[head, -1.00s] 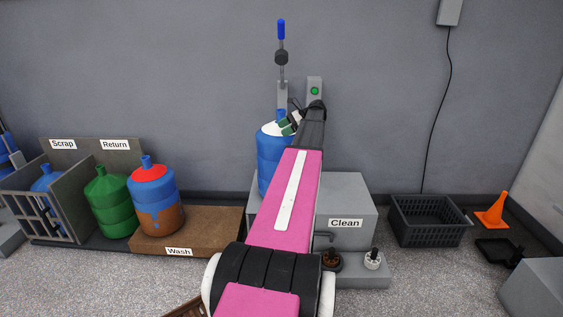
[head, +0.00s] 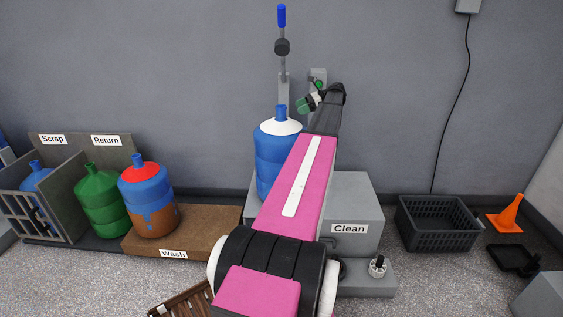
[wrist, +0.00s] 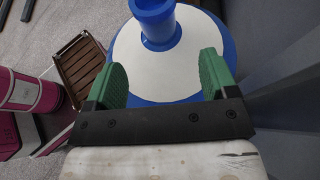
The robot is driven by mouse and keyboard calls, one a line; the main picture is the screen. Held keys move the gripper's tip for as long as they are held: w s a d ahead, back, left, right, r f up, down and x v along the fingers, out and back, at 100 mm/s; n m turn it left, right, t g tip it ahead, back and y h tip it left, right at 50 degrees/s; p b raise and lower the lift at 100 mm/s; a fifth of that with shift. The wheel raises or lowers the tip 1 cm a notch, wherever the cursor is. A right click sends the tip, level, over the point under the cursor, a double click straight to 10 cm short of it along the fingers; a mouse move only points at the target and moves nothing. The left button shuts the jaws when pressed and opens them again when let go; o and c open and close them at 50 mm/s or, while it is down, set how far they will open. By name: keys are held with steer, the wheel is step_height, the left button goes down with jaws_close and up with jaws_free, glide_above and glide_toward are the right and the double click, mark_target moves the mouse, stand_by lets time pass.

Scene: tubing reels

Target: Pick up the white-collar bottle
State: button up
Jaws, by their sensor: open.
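The white-collar bottle (head: 277,152) is a blue jug with a white shoulder and a blue neck. It stands upright on the grey Clean block (head: 355,205), partly hidden behind my pink arm. In the wrist view its white collar (wrist: 190,62) and blue neck (wrist: 155,20) lie just beyond my gripper (wrist: 168,78). My gripper is open, with green fingers spread over the near part of the collar and nothing between them but the view of the bottle. In the head view my gripper (head: 308,103) is right of the bottle's neck and apart from it.
A red-collar bottle (head: 147,197) stands on the brown Wash block (head: 190,236). A lever (head: 282,50) rises behind the white-collar bottle.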

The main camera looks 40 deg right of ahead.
mark_target(285, 114)
steer(key=x, duration=0.8)
steer(key=shift+s+a+f, duration=0.1)
steer(key=shift+f, duration=0.1)
jaws_close()
